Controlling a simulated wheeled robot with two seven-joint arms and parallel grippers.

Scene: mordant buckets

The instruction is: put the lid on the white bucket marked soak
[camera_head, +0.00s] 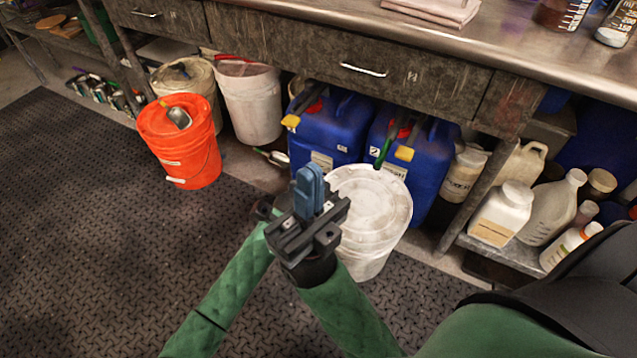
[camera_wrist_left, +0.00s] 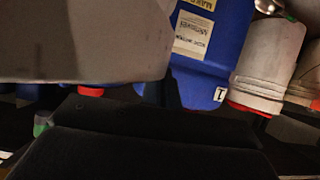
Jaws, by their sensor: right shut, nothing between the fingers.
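A white bucket (camera_head: 362,264) stands on the floor at centre, in front of the blue jugs. A pale, stained round lid (camera_head: 378,205) covers its top and looks level; whether it is fully seated I cannot tell. No soak marking is readable. My right gripper (camera_head: 310,190) is shut and empty, in front of the bucket's left side in the head view. My left gripper (camera_head: 263,208) is mostly hidden behind the right one, and its fingers do not show. In the left wrist view a large grey surface, probably the bucket, fills the upper left.
An orange bucket (camera_head: 189,153) with a scoop on top stands left. Two pale buckets (camera_head: 249,102) (camera_head: 197,80) stand behind it. Blue jugs (camera_head: 325,135) stand under the workbench (camera_head: 290,40). White bottles (camera_head: 500,214) crowd a low shelf at right. The dark mat (camera_head: 80,220) is clear at left.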

